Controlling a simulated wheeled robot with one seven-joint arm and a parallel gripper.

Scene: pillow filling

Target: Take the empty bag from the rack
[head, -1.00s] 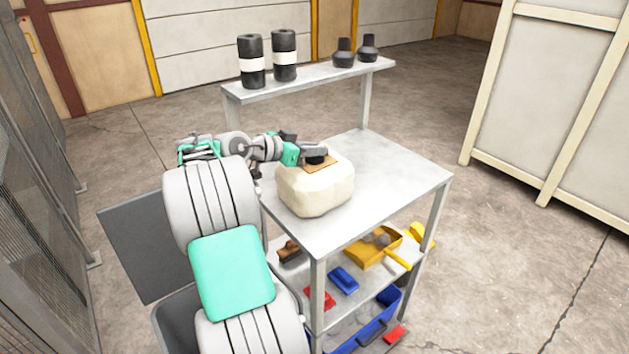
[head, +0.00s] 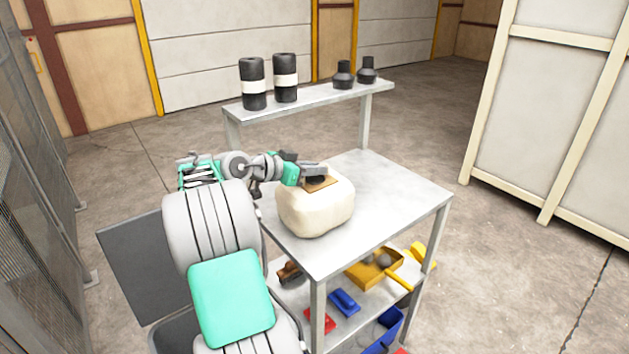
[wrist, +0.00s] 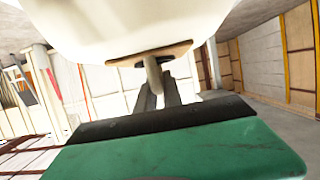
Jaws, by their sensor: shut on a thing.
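A cream-white bag (head: 315,212) with a brown patch (head: 327,185) at its top shows over the front left of the grey table top (head: 390,205). It looks rounded and bulging, not flat. My gripper (head: 317,176) comes from the left and is shut at the brown patch. In the wrist view the bag (wrist: 130,25) fills the top of the picture, and the dark fingers of my gripper (wrist: 158,88) meet the brown patch. The fingertips are partly hidden there. I cannot tell whether the bag rests on the table or hangs just above it. No rack is clearly recognisable.
A raised shelf (head: 320,94) at the table's back holds two black rolls with white bands and two black fittings. Below are a yellow dustpan (head: 375,268), a blue tool (head: 344,302) and a blue bin (head: 383,333). The table's right side is clear.

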